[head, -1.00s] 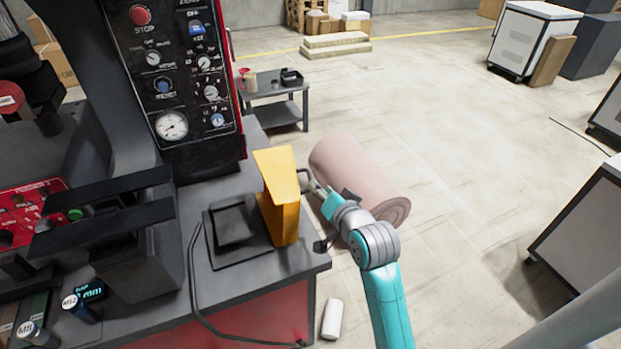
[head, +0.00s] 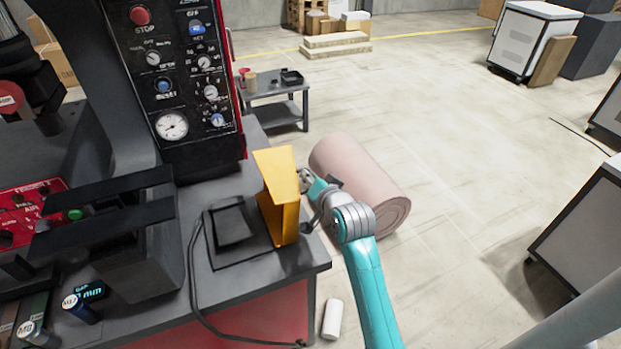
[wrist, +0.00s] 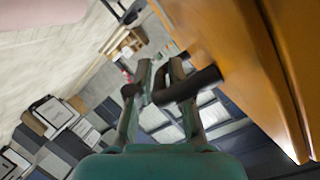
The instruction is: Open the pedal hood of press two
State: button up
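The yellow pedal hood (head: 283,208) stands tall at the right side of the black pedal housing (head: 232,262) on the grey press table. The housing's dark recess shows to the left of the hood. In the wrist view the hood (wrist: 240,50) fills the upper right, and a dark handle (wrist: 203,80) sticks out from it toward my fingers. My gripper (wrist: 160,72) has its fingertips apart, with the handle's end at or between them; contact is not clear. In the head view my gripper (head: 305,178) is close against the hood's right side.
The press control panel (head: 180,70) rises behind the hood. A black cable (head: 192,275) runs from the housing over the table's front. A pink roll (head: 355,185) lies on the floor just behind my arm. A white cylinder (head: 332,319) is on the floor by the table. Open floor lies to the right.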

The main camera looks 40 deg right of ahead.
aim_at(288, 194)
grip_shut()
jog(key=shift+n+h, duration=0.3)
jog(key=shift+n, duration=0.2)
jog(key=a+r, duration=0.1)
jog(key=w+a+r, duration=0.1)
jog(key=a, duration=0.1)
jog(key=shift+r, duration=0.3)
jog(key=o, duration=0.6)
grip_release()
jog(key=shift+s, duration=0.1)
jog(key=v, duration=1.2)
jog(key=shift+f, duration=0.1)
